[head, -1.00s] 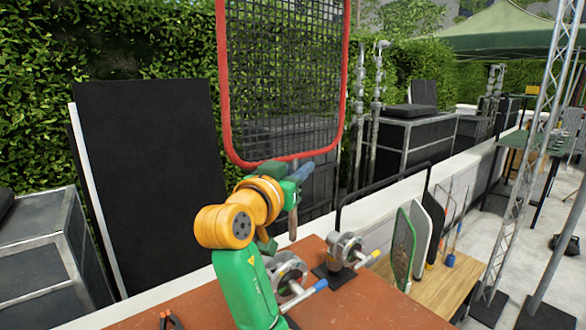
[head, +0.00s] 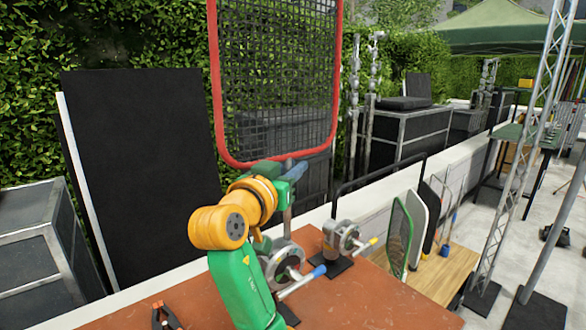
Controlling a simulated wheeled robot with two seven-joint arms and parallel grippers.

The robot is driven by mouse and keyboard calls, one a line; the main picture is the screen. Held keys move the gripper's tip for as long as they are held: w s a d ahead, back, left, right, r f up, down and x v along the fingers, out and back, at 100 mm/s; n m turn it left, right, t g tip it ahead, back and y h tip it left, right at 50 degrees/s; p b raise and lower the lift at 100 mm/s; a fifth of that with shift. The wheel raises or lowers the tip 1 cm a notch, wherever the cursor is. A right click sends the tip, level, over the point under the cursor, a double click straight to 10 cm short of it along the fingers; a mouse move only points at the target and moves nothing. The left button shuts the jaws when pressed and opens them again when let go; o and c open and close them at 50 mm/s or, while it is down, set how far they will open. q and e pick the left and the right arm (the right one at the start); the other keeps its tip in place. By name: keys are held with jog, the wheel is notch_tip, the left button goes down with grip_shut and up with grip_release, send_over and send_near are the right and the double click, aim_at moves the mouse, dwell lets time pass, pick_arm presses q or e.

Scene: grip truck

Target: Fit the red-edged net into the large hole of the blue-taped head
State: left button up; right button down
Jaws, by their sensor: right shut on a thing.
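The red-edged net (head: 217,110) stands upright, a red frame with dark mesh, its top out of view. My right gripper (head: 290,172) is shut on its grey stem (head: 287,222) just under the frame's lower edge. The stem points down, its lower end at the top of the blue-taped head (head: 283,262) in the picture. I cannot tell whether it is in a hole or in front of or behind the head. The head is a grey disc clamp with blue tape on its handle, partly hidden by my arm. My left gripper is not in view.
A yellow-taped head (head: 342,238) stands close to the right on the brown table (head: 390,300). An orange-and-black clamp (head: 165,317) lies at the front left. Flags and nets in a rack (head: 400,235) stand right of the table. A black panel (head: 140,170) stands behind.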

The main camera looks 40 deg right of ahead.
aim_at(286, 213)
jog(key=shift+f, duration=0.15)
jog(key=shift+s+a+f+b, duration=0.1)
jog(key=shift+a+f+b, duration=0.05)
jog(key=shift+f+b, duration=0.65)
jog(key=shift+s+a+f+b, duration=0.1)
jog(key=shift+f+b, duration=0.5)
jog(key=shift+b, duration=0.25)
jog(key=shift+f, duration=0.15)
jog(key=shift+f+b, duration=1.9)
jog(key=shift+f, duration=0.25)
jog(key=c, duration=0.7)
grip_release()
jog(key=shift+r, duration=0.1)
jog(key=shift+c, duration=0.2)
